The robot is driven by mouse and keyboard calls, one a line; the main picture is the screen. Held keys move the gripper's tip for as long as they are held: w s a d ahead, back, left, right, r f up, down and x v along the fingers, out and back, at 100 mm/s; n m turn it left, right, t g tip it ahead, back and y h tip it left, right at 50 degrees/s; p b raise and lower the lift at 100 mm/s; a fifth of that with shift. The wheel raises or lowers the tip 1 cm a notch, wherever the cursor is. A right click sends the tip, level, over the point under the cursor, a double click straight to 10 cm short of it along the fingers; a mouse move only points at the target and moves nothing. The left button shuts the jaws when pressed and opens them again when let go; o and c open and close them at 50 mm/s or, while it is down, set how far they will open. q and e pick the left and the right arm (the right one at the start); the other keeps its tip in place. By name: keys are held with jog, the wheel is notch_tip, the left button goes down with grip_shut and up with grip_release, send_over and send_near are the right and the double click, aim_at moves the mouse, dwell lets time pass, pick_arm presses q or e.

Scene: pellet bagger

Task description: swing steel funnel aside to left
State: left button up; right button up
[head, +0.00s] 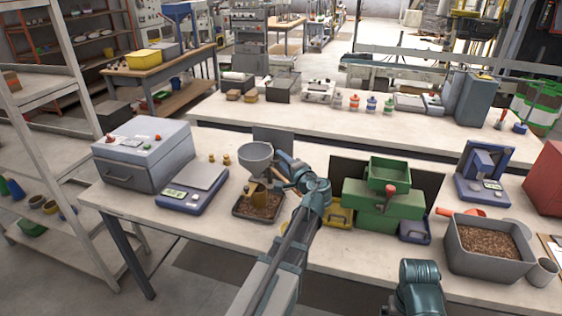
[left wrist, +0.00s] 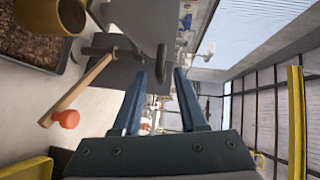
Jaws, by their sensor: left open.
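The steel funnel (head: 256,158) is a grey cone standing over a dark tray of brown pellets (head: 258,205) on the near bench. My left gripper (head: 281,162) is just right of the funnel, with its fingers pointing towards the back of the bench. In the left wrist view its two blue fingers (left wrist: 162,78) are apart with nothing held between them. A dark bar with a round end (left wrist: 105,49) lies left of the fingers there. Only a teal part of my right arm shows in the head view.
A blue scale (head: 192,187) and a grey machine (head: 143,153) stand left of the funnel. A green press (head: 383,210) stands to the right, beyond a yellow bin (head: 338,215).

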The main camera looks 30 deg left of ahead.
pick_arm(q)
jog(key=shift+x, duration=0.75)
grip_shut()
jog(key=shift+s, duration=0.1)
dwell(0.9)
